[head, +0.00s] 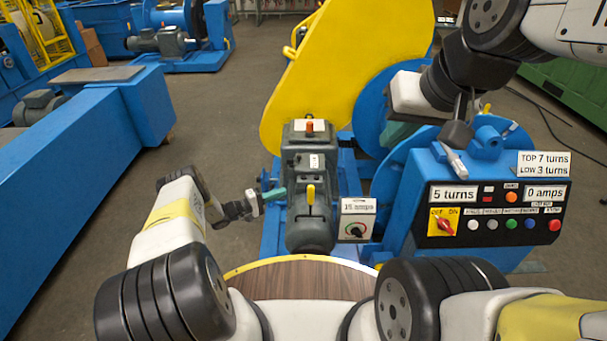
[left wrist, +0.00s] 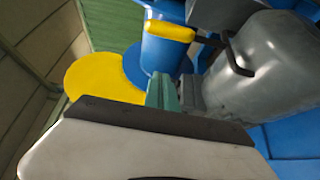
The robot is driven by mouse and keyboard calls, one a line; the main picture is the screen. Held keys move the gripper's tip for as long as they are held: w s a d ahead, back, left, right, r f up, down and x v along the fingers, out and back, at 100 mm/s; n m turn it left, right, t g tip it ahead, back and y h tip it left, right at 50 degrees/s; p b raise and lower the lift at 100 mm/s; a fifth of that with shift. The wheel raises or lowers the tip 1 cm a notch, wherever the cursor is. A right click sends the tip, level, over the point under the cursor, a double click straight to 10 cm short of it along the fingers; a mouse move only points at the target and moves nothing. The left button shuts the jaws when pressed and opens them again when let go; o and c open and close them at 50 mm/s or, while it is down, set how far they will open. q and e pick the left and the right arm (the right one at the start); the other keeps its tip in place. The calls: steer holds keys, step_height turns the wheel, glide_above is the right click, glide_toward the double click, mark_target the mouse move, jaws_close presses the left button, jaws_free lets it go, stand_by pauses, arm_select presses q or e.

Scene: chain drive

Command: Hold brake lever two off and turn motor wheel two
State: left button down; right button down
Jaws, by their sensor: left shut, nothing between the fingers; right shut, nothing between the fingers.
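A grey motor unit (head: 308,230) stands in the middle, with a yellow-handled lever (head: 311,195) on its front. In the left wrist view the yellow handle (left wrist: 170,31) sits on a dark bent rod beside the grey motor body (left wrist: 255,65). My left gripper (head: 273,195) is shut and empty, just left of the lever and apart from it. Its green fingers also show in the left wrist view (left wrist: 163,92). My right gripper (head: 399,133) is shut and empty, in front of the blue wheel (head: 377,92). I cannot tell which part is motor wheel two.
A control panel (head: 493,215) with "5 turns" and "0 amps" displays stands at right. A small dial box (head: 356,219) reading "15 amps" is beside the motor. A yellow guard (head: 350,50) rises behind. A blue machine bed (head: 85,150) is at left, with open floor between.

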mark_target(311, 202)
arm_select(q)
steer(key=shift+d, duration=0.1)
steer(key=w+d, duration=0.1)
steer(key=d, duration=0.8)
steer(key=shift+d, duration=0.15)
stand_by(0.4)
